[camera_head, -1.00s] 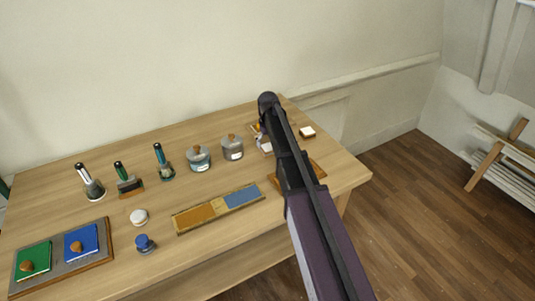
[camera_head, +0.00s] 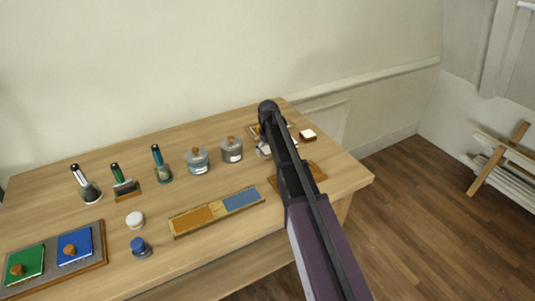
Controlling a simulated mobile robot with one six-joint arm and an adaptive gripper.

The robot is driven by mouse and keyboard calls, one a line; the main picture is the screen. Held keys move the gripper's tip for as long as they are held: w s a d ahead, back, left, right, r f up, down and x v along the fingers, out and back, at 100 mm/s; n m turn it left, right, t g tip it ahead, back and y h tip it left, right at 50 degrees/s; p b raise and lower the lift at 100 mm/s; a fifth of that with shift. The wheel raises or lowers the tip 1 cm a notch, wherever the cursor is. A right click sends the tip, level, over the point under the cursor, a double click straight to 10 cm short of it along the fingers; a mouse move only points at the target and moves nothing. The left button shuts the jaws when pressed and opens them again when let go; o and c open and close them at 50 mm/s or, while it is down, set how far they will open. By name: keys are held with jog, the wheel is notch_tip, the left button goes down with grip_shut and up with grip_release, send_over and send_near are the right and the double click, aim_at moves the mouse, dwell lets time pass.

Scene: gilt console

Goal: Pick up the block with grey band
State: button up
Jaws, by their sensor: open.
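I cannot pick out a block with a grey band for certain. A small block (camera_head: 307,135) with a pale top and brown sides stands near the far right corner of the table; no grey band is readable on it. A small pale grey-white thing (camera_head: 263,150) shows just left of my arm, partly covered, and I cannot tell what it is. My arm reaches from the lower right over the table's right end. My gripper is hidden behind the arm, so its fingers and their distance to any block do not show.
The wooden table (camera_head: 110,262) also bears two grey jars (camera_head: 231,151) (camera_head: 196,162), several upright tools in holders, a two-coloured panel (camera_head: 215,212), a white knob (camera_head: 135,220), a blue knob (camera_head: 139,247) and a board with green and blue plates. A brown tray (camera_head: 317,170) lies partly behind my arm.

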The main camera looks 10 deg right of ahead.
aim_at(268, 150)
jog(key=c, duration=1)
jog(key=shift+o, duration=0.2)
jog(key=shift+r, duration=0.2)
notch_tip(268, 150, up, 4)
jog(key=p, duration=0.4)
jog(key=shift+f, duration=0.2)
jog(key=s, duration=1)
jog(key=s+r+p, duration=0.1)
jog(key=s, duration=0.5)
jog(key=shift+a, duration=0.1)
